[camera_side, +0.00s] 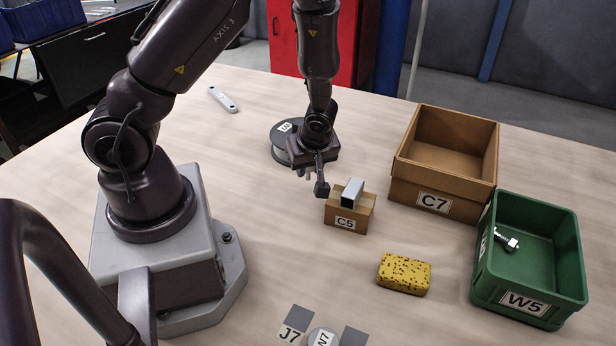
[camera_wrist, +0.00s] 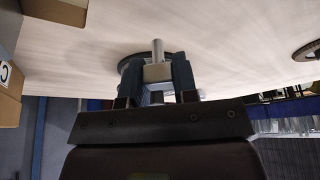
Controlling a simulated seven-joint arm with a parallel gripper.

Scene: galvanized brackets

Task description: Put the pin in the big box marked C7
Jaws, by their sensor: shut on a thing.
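My gripper (camera_side: 310,179) is over the table, left of and a little behind the small box C5. In the wrist view my gripper (camera_wrist: 158,68) is shut on a grey metal pin (camera_wrist: 157,48), whose round shaft sticks out beyond the fingertips. In the side view the pin is small and mostly hidden by the fingers. The big box C7 (camera_side: 435,200) is brown cardboard, open on top, at the back right of the table, apart from my gripper. Its visible interior looks empty.
Small carton C5 (camera_side: 346,225) holds an upward-sticking metal channel (camera_side: 353,192) between gripper and C7. Green bin W5 (camera_side: 527,303) holds a bolt (camera_side: 507,240). A yellow sponge (camera_side: 404,274), a dark disc (camera_side: 283,148) and a flat metal bar (camera_side: 223,99) lie on the table.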

